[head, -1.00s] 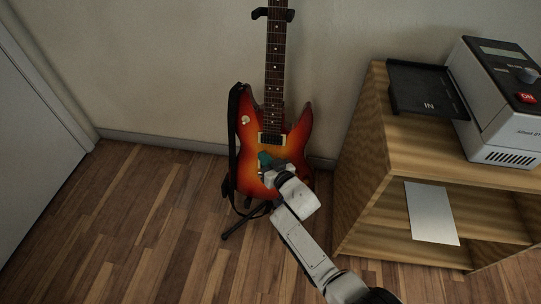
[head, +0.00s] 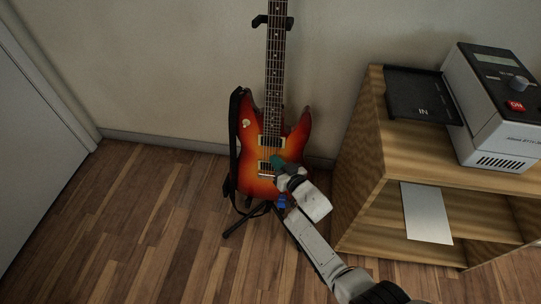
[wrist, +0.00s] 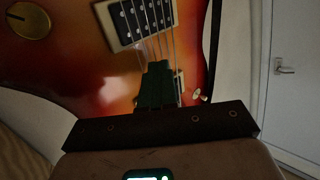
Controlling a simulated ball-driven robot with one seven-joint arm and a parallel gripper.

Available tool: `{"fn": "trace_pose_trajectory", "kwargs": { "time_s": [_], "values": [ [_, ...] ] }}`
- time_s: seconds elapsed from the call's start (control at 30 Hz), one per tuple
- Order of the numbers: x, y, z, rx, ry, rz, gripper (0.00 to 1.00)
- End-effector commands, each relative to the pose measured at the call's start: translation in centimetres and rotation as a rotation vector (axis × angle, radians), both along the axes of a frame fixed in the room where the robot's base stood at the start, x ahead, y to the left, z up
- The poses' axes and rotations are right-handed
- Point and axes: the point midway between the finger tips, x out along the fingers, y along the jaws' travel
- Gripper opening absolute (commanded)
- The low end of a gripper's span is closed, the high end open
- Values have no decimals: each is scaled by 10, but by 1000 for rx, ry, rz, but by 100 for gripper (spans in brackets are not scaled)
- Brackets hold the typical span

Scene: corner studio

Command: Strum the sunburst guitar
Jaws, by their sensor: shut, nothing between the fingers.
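The sunburst guitar (head: 252,178) stands upright on a black stand (head: 244,220) against the wall, with a black strap (head: 234,135) hanging on its left side. In the wrist view its red-orange body (wrist: 85,62), a pickup (wrist: 121,22) and several strings fill the upper left. My gripper (head: 277,163) is at the lower body, in front of the strings near the lower pickup. In the wrist view its dark green fingers (wrist: 157,72) are together and empty, overlapping the strings. I cannot tell whether the fingertips touch them.
A wooden shelf unit (head: 362,150) stands to the right, with a black tray (head: 415,88) and a white device (head: 495,120) on top. A door (head: 35,130) is at left; the wooden floor between is clear.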

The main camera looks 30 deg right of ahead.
Motion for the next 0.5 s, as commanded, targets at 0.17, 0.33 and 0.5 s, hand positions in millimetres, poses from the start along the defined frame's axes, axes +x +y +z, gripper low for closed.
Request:
{"fn": "trace_pose_trajectory", "kwargs": {
  "time_s": [0.17,0.33,0.5],
  "values": [
    [-1,-2,0,1,0,-1,0],
    [-1,-2,0,1,0,-1,0],
    [-3,-5,1,0,1,-3,0]
  ]
}}
